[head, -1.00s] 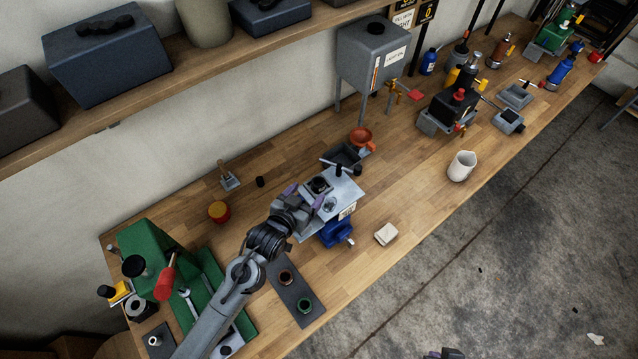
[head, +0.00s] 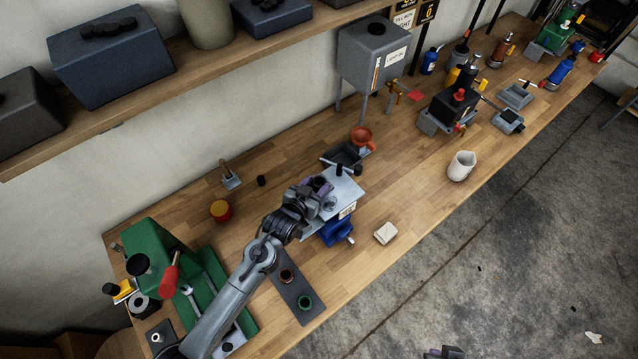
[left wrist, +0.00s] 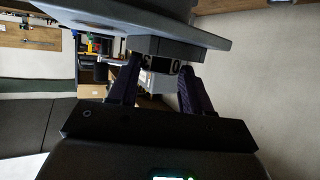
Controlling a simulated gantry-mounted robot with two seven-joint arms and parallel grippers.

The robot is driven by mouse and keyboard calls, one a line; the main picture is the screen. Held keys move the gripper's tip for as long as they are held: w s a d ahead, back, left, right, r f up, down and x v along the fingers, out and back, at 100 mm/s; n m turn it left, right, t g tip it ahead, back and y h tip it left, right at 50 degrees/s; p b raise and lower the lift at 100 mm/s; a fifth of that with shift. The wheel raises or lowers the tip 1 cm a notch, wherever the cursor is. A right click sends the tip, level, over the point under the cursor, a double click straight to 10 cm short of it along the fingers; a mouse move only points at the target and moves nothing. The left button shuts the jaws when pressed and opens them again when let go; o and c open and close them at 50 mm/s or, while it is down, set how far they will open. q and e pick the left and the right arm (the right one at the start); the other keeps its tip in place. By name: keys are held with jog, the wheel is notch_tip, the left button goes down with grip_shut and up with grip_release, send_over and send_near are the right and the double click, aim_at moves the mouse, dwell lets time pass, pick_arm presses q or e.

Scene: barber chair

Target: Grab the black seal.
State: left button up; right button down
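My left gripper (head: 318,187) is over the left part of a pale metal plate (head: 348,190) on a blue vise-like stand (head: 336,232). Its purple fingers stand apart. A dark round piece (head: 321,183) shows at the fingertips and may be the black seal; I cannot tell if they touch it. In the left wrist view the fingers (left wrist: 157,85) are spread below a grey block (left wrist: 180,50) under a plate's edge, with no clearly held thing between them. My right gripper (head: 443,353) barely shows at the bottom edge, its opening unclear.
A dark mat (head: 293,290) holds a brown ring and a green ring. A black tray (head: 345,154) and orange funnel (head: 361,136) lie behind the plate.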

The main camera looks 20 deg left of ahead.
pick_arm(q)
jog(key=c, duration=0.5)
jog(key=shift+r, duration=0.1)
jog(key=shift+c, duration=0.2)
